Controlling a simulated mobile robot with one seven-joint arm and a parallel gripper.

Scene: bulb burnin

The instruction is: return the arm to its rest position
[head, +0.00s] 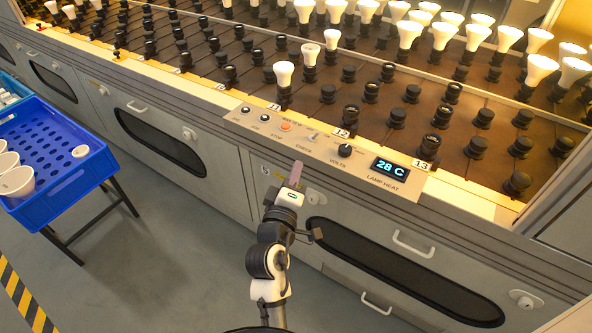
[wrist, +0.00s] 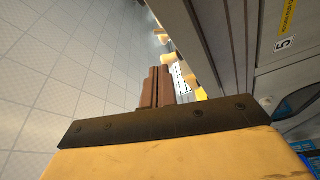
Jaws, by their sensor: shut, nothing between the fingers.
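My gripper (head: 297,172) is shut and empty in the head view. It points up, in front of the cabinet face, just below the control panel (head: 335,150) with its knobs and "28 C" display. My arm rises from the bottom middle of the picture. In the wrist view the two brown fingers of my gripper (wrist: 157,86) are pressed together with nothing between them.
The burn-in rack (head: 400,95) holds lit bulbs and many empty black sockets. A blue crate (head: 95,165) with white cups stands on a dark-legged stand at left. Grey floor (head: 130,260) is open between stand and cabinet. A striped floor marking (head: 22,300) lies lower left.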

